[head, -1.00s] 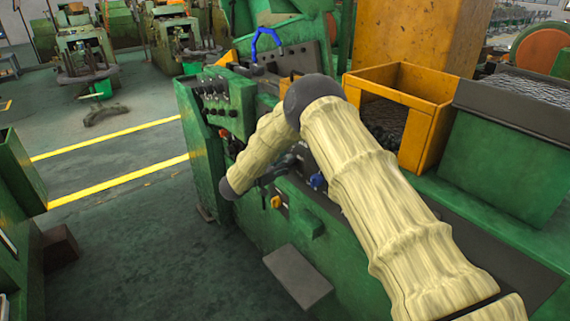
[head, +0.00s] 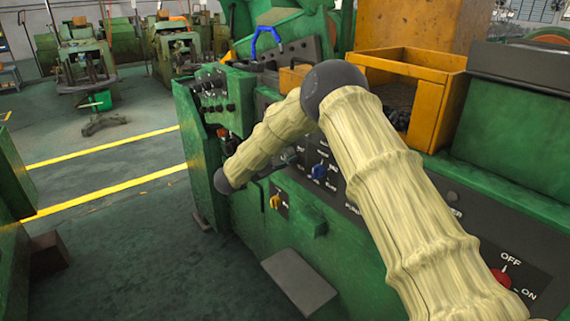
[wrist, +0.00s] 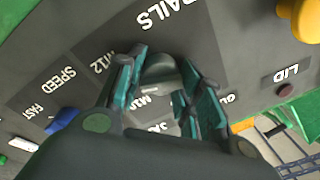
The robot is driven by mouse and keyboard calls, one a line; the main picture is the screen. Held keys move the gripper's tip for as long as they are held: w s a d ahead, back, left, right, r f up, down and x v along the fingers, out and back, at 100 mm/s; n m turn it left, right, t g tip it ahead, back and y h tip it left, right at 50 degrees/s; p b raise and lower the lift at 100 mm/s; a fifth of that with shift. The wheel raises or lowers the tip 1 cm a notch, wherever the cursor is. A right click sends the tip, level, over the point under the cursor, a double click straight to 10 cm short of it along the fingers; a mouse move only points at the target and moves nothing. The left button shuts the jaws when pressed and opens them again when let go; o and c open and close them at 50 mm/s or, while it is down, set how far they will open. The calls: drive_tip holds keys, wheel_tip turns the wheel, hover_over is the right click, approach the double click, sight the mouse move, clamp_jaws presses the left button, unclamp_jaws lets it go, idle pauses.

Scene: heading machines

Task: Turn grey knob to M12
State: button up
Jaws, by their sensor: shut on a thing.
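In the wrist view a grey knob (wrist: 160,68) sits on the dark panel between the teal fingers of my gripper (wrist: 166,84), which is shut on it. An M12 label (wrist: 104,62) shows left of the knob beside the left finger. An M10 label (wrist: 150,102) shows below the knob, with another partly covered label under it. Large lettering, partly hidden, runs above. I cannot tell which mark the knob points to. In the head view my arm hides the grey knob and most of the gripper.
A blue knob (wrist: 62,122) beside the SPEED label and a yellow knob (wrist: 302,18) flank the grey one. Floor is clear at left.

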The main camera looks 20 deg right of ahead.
drive_tip(key=shift+f+m+b, duration=0.25)
drive_tip(key=shift+m+b, duration=0.75)
drive_tip(key=o, duration=0.8)
drive_tip(key=shift+s, duration=0.1)
drive_tip(key=shift+o, duration=0.9)
drive_tip(key=shift+r, duration=0.15)
drive_tip(key=shift+a, duration=0.1)
drive_tip(key=v, duration=1.1)
drive_tip(key=shift+a, duration=0.35)
drive_tip(key=shift+s, duration=0.15)
